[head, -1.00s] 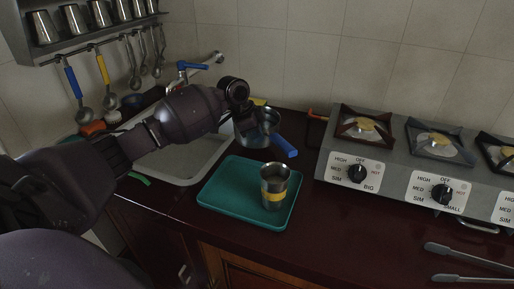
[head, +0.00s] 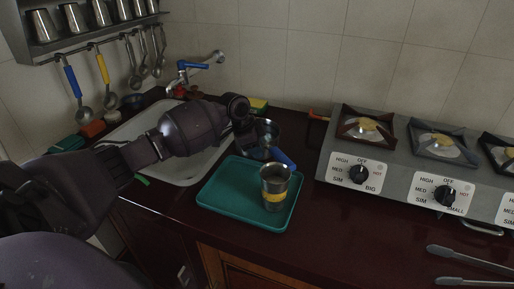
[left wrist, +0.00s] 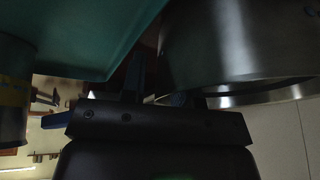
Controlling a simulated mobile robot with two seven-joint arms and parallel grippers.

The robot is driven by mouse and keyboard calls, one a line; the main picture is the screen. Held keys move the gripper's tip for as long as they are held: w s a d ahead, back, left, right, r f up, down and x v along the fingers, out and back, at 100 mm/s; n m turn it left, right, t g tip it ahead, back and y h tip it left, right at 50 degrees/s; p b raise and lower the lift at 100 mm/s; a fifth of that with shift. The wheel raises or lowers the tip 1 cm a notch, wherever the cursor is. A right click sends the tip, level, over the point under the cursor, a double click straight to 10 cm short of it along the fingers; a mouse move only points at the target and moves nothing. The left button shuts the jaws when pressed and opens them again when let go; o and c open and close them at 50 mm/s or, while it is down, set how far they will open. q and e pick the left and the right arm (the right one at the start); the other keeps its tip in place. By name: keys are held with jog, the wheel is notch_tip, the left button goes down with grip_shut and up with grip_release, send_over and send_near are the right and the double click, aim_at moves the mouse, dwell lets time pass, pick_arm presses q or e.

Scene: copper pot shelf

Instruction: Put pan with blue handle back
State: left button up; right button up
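The pan with the blue handle (head: 264,133) is a dark, shiny metal pan in the head view. It is behind the teal tray, just right of my left wrist, with its blue handle (head: 284,158) slanting down toward the steel cup. My left gripper (left wrist: 155,98) is at the pan and appears shut on it; my arm hides the grip in the head view. In the left wrist view the pan's large metal wall (left wrist: 235,45) fills the upper right, close to the fingers. I cannot tell whether the pan touches the counter. My right gripper is not in view.
A steel cup with a yellow band (head: 275,187) stands on the teal tray (head: 222,198). The stove (head: 400,178) is at right, with tongs (head: 470,258) in front. The sink (head: 190,170) is under my left arm. Ladles (head: 108,92) hang below the cup shelf at left.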

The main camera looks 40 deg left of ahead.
pick_arm(q)
jog(key=shift+r, duration=0.15)
jog(key=p+v, duration=0.2)
jog(key=v, duration=1)
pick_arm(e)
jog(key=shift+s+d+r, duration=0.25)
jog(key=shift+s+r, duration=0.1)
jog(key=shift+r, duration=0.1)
pick_arm(q)
jog(key=shift+d, duration=0.1)
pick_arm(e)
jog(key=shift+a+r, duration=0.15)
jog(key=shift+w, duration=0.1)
